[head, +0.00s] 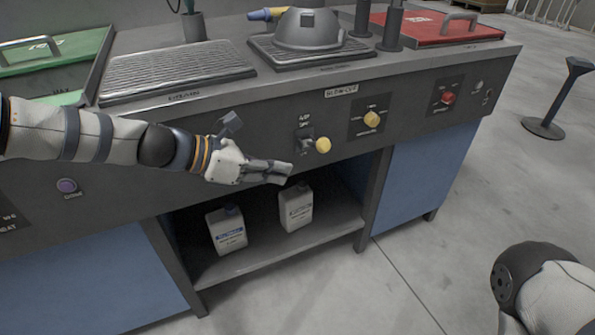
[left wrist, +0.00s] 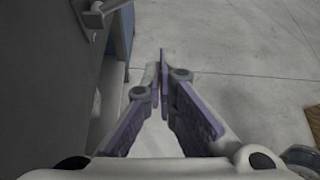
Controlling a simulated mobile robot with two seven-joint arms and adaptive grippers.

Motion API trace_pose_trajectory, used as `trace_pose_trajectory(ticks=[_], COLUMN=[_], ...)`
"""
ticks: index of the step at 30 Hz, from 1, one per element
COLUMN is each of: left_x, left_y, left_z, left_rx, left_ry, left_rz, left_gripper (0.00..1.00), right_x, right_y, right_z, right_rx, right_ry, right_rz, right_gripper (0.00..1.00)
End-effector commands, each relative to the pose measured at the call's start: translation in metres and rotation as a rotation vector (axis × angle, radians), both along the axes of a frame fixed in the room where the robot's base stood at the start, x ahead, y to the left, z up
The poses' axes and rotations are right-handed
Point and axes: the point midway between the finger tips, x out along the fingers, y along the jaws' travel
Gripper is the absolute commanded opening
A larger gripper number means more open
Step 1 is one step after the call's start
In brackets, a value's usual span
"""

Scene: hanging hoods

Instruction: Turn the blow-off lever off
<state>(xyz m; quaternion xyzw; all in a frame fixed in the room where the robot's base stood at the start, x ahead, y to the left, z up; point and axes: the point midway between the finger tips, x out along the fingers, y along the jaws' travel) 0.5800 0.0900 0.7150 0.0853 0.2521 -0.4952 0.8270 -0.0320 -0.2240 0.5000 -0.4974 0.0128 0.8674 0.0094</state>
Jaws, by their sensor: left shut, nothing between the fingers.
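The blow-off lever (head: 323,145) has a yellow ball end and sticks out from a dark bracket on the front panel, under the "BLOW-OFF" label (head: 341,91). The lettering by the bracket is too small to read surely. My left gripper (head: 284,173) is shut and empty, in front of the panel, left of and lower than the yellow ball, apart from it. In the left wrist view its fingers (left wrist: 163,70) come together at their tips. A grey metal fitting (left wrist: 95,15) shows on the panel there; I cannot tell which part it is. My right gripper is out of view.
A yellow knob (head: 371,118) and a red knob (head: 448,98) sit right of the lever. Two white containers (head: 228,231) (head: 296,207) stand on the shelf below. A post (head: 551,100) stands right on open floor.

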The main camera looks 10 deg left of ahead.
Motion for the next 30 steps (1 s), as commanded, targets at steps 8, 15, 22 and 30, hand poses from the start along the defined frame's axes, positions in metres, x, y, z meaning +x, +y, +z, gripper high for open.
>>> trace_pose_trajectory(ticks=[8, 15, 22, 30], left_x=[-0.010, -0.010, -0.014, -0.171], left_y=[0.022, 0.023, 0.021, 0.000], left_z=[0.014, 0.013, 0.009, -0.115], left_rx=[0.000, 0.000, 0.014, 0.456], left_ry=[0.001, 0.002, 0.002, -0.053], left_rz=[0.001, 0.000, -0.011, -0.452], left_gripper=[0.00, 0.00, 0.00, 0.00], right_x=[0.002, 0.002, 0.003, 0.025], right_y=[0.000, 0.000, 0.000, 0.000], right_z=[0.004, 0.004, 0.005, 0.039], right_rx=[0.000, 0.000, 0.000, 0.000], right_ry=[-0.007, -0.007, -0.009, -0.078], right_rz=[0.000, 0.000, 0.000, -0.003], right_gripper=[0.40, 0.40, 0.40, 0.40])
